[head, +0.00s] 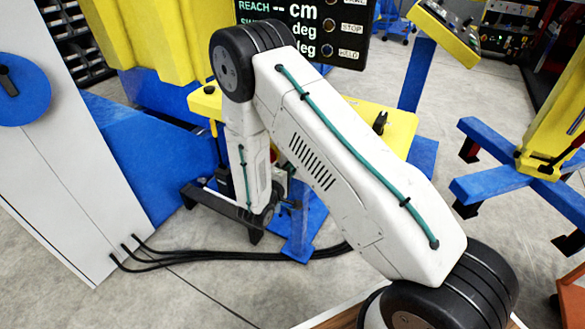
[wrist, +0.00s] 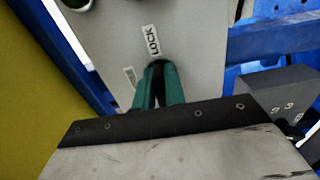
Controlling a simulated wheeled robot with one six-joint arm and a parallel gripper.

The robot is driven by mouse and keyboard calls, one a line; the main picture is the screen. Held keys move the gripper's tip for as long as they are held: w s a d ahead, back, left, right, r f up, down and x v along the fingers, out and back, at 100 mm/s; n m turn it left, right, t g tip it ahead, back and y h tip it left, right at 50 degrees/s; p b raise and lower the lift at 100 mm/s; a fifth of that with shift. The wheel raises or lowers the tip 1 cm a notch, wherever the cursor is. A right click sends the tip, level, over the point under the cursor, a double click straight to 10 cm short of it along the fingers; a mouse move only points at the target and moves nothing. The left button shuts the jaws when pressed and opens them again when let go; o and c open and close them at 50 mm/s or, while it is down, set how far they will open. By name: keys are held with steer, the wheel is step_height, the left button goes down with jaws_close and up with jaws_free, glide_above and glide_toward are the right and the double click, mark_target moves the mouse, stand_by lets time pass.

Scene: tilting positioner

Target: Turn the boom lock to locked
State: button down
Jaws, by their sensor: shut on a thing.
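In the wrist view, my gripper (wrist: 157,72) has its two teal fingers close together over a grey panel (wrist: 195,60). It is shut on the boom lock's handle, which the fingers almost wholly hide. A white label reading LOCK (wrist: 151,40) lies just beyond the fingertips. A second small label (wrist: 130,77) lies left of the fingers, too small and covered to read. The handle's angle cannot be made out. In the head view, my arm reaches down to the low area in front of the yellow and blue machine; the fingers and the lock cannot be made out there.
In the wrist view, blue frame bars (wrist: 270,38) and a grey box (wrist: 283,93) stand close on the right, and a yellow surface (wrist: 35,90) on the left. In the head view, black cables (head: 220,256) cross the floor beside a white cabinet (head: 60,170). A display (head: 300,25) stands behind.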

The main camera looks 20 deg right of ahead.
steer(key=c, duration=1.5)
jaws_free()
steer(key=shift+o, duration=0.2)
steer(key=v, duration=0.8)
